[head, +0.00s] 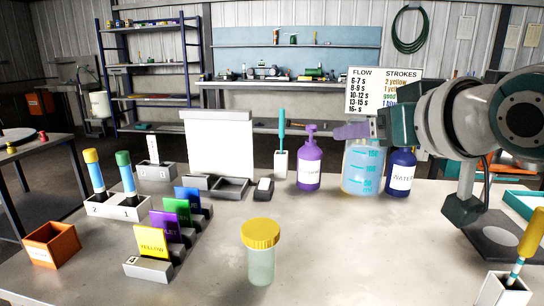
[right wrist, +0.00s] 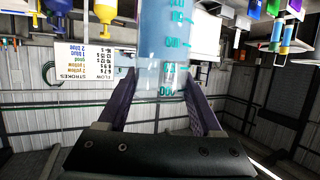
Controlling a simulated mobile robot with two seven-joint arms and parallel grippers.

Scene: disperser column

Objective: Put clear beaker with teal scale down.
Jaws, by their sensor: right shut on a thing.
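The clear beaker with teal scale (head: 362,172) stands upright at the back right of the table, with pale blue liquid inside. In the right wrist view the beaker (right wrist: 165,50) appears upside down between two purple fingers. My right gripper (head: 350,132) is shut on the beaker near its top. It also shows in the right wrist view (right wrist: 160,88). I cannot tell whether the beaker's base touches the table. My left gripper is not in view.
A yellow-lidded jar (head: 260,255) stands at the front. Colored cards (head: 152,243) stand at left. The table between the jar and beaker is clear.

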